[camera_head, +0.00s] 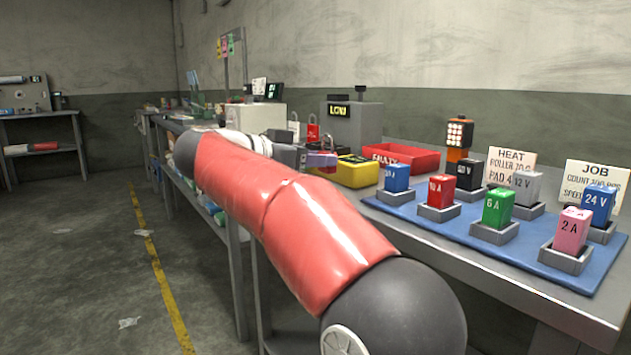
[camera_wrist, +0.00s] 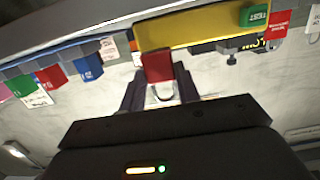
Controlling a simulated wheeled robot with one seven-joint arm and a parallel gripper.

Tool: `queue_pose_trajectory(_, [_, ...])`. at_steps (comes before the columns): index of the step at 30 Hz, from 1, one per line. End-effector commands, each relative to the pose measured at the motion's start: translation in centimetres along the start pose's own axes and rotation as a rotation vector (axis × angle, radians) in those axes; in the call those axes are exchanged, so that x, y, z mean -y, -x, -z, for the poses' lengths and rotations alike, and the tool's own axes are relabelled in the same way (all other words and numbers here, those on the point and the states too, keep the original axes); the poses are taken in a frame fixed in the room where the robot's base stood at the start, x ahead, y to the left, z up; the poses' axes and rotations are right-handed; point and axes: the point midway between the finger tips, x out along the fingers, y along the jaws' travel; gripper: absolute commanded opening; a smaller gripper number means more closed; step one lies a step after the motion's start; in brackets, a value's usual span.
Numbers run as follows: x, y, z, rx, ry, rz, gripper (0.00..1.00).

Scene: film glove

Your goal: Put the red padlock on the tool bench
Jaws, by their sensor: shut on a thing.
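My gripper (camera_wrist: 159,88) is shut on the red padlock (camera_wrist: 157,67). A separate bench (camera_head: 38,114) with an upright board and small items stands at the far left against the back wall. No label shows which bench is the tool bench.
The near workbench (camera_head: 475,256) holds a yellow container (camera_head: 357,172), a red FAULTY tray (camera_head: 425,160), a grey display unit (camera_head: 354,125) and a blue mat (camera_head: 455,232) with several coloured blocks. A red tagged object (camera_head: 313,133) stands behind. The floor (camera_head: 80,260) at left is mostly clear.

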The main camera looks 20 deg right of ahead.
Motion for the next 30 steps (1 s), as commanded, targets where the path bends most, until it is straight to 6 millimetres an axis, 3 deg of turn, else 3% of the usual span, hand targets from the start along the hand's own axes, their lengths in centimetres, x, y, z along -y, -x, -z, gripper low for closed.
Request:
queue_pose_trajectory(6, [-0.1, -0.5, -3.0, -0.001, 0.001, -0.001, 0.05])
queue_pose_trajectory(19, [0.0, -0.5, -3.5, -0.001, 0.001, 0.0, 0.05])
queue_pose_trajectory(20, [0.0, -0.5, -3.5, -0.001, 0.001, 0.0, 0.35])
queue_pose_trajectory(21, [0.0, -0.5, -3.5, -0.001, 0.001, 0.0, 0.4])
queue_pose_trajectory(24, [0.0, -0.5, -3.5, -0.001, 0.001, 0.0, 0.53])
queue_pose_trajectory(30, [0.0, -0.5, -3.5, 0.0, 0.001, 0.0, 0.54])
